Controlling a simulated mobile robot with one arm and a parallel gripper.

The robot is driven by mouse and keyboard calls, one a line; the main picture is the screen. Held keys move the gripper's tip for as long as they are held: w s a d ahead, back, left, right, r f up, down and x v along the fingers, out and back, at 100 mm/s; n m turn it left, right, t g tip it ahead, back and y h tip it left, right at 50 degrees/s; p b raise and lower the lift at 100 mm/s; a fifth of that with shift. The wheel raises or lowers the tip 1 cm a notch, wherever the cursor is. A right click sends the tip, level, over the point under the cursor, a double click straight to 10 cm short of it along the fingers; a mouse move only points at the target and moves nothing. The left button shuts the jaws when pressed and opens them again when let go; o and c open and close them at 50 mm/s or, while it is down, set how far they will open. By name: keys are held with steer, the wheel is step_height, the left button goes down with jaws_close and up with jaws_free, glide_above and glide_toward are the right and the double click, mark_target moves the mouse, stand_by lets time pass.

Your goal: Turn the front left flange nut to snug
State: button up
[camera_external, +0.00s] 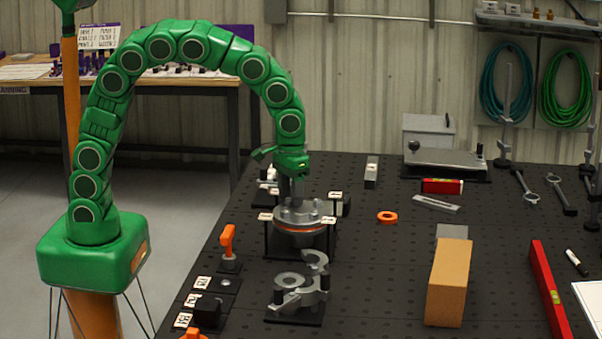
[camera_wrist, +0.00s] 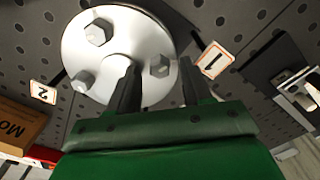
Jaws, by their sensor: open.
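The flange assembly (camera_external: 297,216) stands on the dark bench, a grey round flange with an orange band around its lower part. My gripper (camera_external: 290,188) points down just above it. In the wrist view the pale flange disc (camera_wrist: 125,32) carries hex nuts: one at upper left (camera_wrist: 98,32), one at lower left (camera_wrist: 85,80) and one at right (camera_wrist: 160,66). My gripper's dark fingers (camera_wrist: 160,72) are apart, and the right nut shows in the gap between them. I cannot tell whether they touch it. Number tags 1 (camera_wrist: 214,60) and 2 (camera_wrist: 43,92) stand beside the disc.
A grey casting (camera_external: 298,292) stands close in front of the flange, and an orange-handled tool (camera_external: 228,245) to its left. An orange ring (camera_external: 387,217) and a cardboard box (camera_external: 449,285) lie to the right. A red level (camera_external: 548,290) is farther right.

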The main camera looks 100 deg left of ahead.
mark_target(290, 198)
steer(key=n, duration=0.4)
steer(key=shift+s+a+n, duration=0.1)
steer(key=shift+a+n, duration=0.05)
steer(key=shift+n, duration=0.15)
steer(key=n, duration=0.4)
steer(key=shift+n, duration=0.3)
step_height(290, 198, up, 8)
steer(key=shift+f, duration=0.15)
steer(key=shift+s, duration=0.15)
steer(key=s+r+m+g, duration=0.1)
steer(key=s+m, duration=1)
steer(key=s, duration=1.7)
steer(key=shift+d+r+m, duration=0.3)
steer(key=shift+r+m, duration=0.1)
steer(key=shift+r, duration=0.05)
steer(key=shift+w, duration=0.1)
